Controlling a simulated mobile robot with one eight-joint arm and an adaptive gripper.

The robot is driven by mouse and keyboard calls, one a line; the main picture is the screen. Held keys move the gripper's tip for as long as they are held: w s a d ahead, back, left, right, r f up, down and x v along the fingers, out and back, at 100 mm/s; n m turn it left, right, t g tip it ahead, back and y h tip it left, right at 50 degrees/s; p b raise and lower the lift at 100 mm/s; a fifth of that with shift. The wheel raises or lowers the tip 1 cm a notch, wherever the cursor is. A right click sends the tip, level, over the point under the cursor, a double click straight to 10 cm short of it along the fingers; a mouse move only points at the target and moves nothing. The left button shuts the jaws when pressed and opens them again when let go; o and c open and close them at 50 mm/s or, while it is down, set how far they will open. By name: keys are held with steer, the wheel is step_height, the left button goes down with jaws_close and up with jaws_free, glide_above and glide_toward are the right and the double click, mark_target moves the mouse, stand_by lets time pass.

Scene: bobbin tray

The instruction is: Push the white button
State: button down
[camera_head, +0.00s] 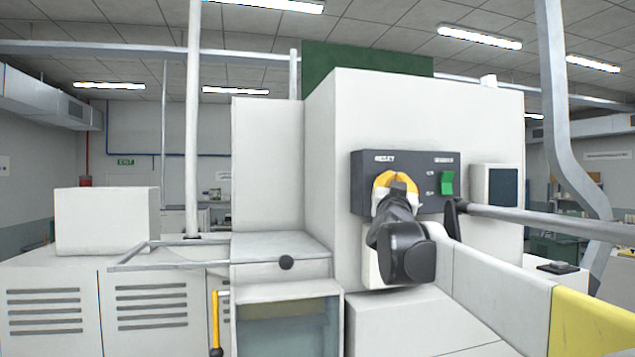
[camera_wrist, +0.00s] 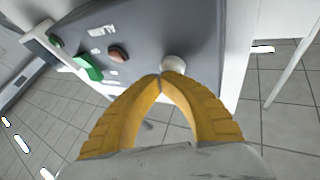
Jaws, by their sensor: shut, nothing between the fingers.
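The white button (camera_wrist: 173,62) is a round pale knob on the dark grey control panel (camera_wrist: 180,25) in the wrist view. In the head view the panel (camera_head: 425,167) is on the front of the large white machine, and my gripper hides the button. My gripper (camera_wrist: 163,76) has yellow fingers with their tips together and nothing between them. The tips are right in front of the button's lower edge; I cannot tell whether they touch it. In the head view my gripper (camera_head: 397,181) is in front of the panel's left part.
A green rocker switch (camera_head: 447,183) is on the panel's right side. A grey rail (camera_head: 540,221) runs right of my arm. A white cabinet (camera_head: 267,165) stands left.

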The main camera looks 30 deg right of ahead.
steer(key=shift+s, duration=0.1)
steer(key=shift+s+a, duration=0.2)
steer(key=shift+s, duration=0.65)
steer(key=shift+s+a+p, duration=0.1)
steer(key=shift+s+a, duration=0.1)
steer(key=shift+s, duration=0.6)
steer(key=shift+s+a+p, duration=0.1)
steer(key=shift+s+a, duration=0.1)
steer(key=shift+s, duration=0.6)
steer(key=shift+s+a+p, duration=0.1)
steer(key=shift+s+a, duration=0.1)
steer(key=shift+s, duration=0.6)
steer(key=shift+f, duration=0.1)
